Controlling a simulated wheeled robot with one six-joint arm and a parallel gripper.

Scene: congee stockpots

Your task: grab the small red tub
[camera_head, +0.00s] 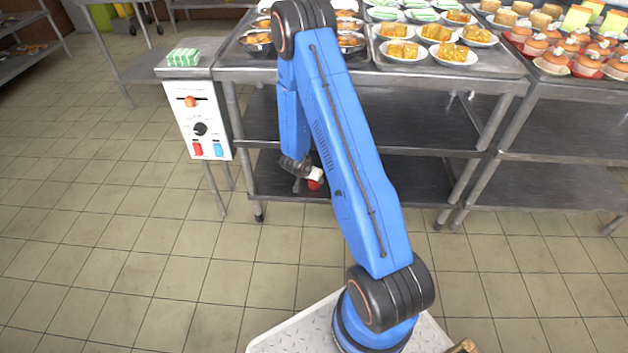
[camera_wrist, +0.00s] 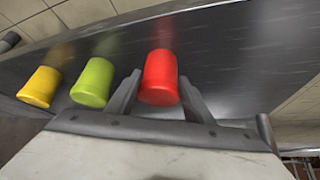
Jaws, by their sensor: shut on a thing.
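The small red tub (camera_wrist: 159,79) stands between the two fingers of my gripper (camera_wrist: 160,88) in the wrist view. The fingers are shut on its sides. In the head view a small part of the red tub (camera_head: 313,185) shows beside my gripper (camera_head: 308,176), low at the bottom shelf of the steel table; my arm hides most of that spot. I cannot tell whether the tub touches the shelf.
A green tub (camera_wrist: 93,83) and a yellow tub (camera_wrist: 40,87) stand to the left of the red one on the dark shelf (camera_wrist: 235,55). The upper shelf (camera_head: 430,117) and the laden tabletop lie above. A control box (camera_head: 198,122) stands left. The tiled floor (camera_head: 130,230) is clear.

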